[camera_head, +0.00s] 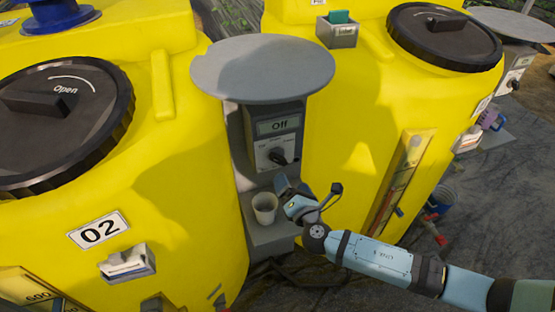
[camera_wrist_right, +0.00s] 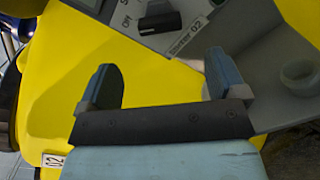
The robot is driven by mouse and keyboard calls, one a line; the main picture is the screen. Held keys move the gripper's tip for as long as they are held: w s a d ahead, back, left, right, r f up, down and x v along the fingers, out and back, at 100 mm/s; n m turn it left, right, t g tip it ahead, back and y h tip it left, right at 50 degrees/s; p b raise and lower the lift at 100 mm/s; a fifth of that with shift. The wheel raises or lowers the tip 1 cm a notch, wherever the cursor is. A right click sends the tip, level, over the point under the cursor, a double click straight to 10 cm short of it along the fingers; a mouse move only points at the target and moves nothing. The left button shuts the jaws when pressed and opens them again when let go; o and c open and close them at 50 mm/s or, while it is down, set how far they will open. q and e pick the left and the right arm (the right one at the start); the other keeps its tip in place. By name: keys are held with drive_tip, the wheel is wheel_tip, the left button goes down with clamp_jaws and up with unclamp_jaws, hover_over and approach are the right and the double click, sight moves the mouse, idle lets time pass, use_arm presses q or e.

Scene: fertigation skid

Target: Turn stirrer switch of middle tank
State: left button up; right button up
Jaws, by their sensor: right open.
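The yellow tank labelled 02 (camera_head: 150,210) stands at the left in the head view. In the right wrist view the switch (camera_wrist_right: 160,22) shows at the top, beside the label "Stirrer 02". My right gripper (camera_head: 295,190) is below the switch and apart from it. In the wrist view its two fingers (camera_wrist_right: 162,82) are spread with nothing between them. My left gripper is not in view.
A round grey cover (camera_head: 263,68) overhangs the control box. A beige cup (camera_head: 265,208) stands on the grey ledge beside my right gripper. Another yellow tank (camera_head: 365,130) stands close on the right, with a gauge strip (camera_head: 402,180) on its front.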

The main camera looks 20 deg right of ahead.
sight(280, 163)
drive_tip(key=w, duration=0.3)
drive_tip(key=w+p, duration=0.1)
drive_tip(key=w, duration=0.6)
drive_tip(key=shift+a, duration=0.25)
drive_tip(key=shift+c, duration=0.2)
drive_tip(key=shift+f, duration=0.1)
drive_tip(key=c, duration=0.9)
